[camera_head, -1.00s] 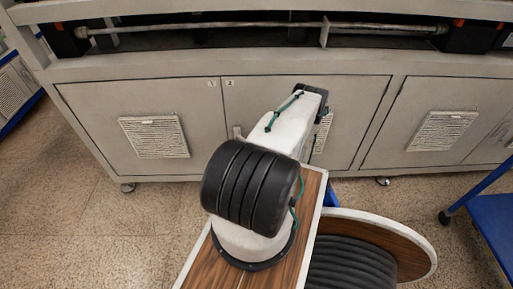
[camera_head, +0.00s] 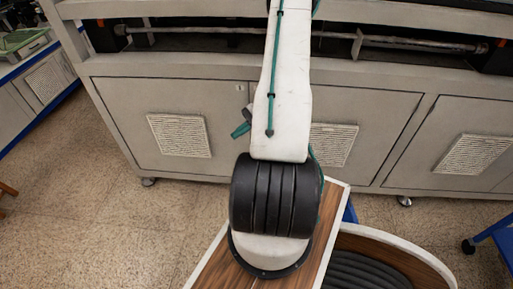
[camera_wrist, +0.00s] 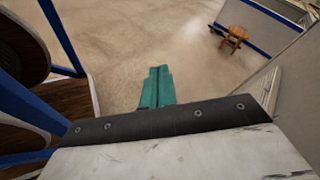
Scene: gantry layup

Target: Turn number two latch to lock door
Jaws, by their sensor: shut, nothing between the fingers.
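The cabinet's left door (camera_head: 125,115) and the door right of it (camera_head: 375,125) look shut in the head view. A label "1" (camera_head: 238,87) is at the left door's upper right corner. The label "2" is hidden behind my arm. My gripper (camera_head: 239,131) shows its teal fingers left of my arm, near the seam between these doors. The fingers are shut and empty. A small grey part shows just above them; I cannot tell if it is the number two latch or whether they touch it. In the wrist view the shut fingers (camera_wrist: 157,86) have floor behind them.
A pale cabinet face (camera_wrist: 290,75) runs along the right in the wrist view. A wooden stool (camera_wrist: 235,37) stands far off. Blue-framed furniture (camera_head: 492,235) is at the right edge. The speckled floor (camera_head: 100,225) at left is clear.

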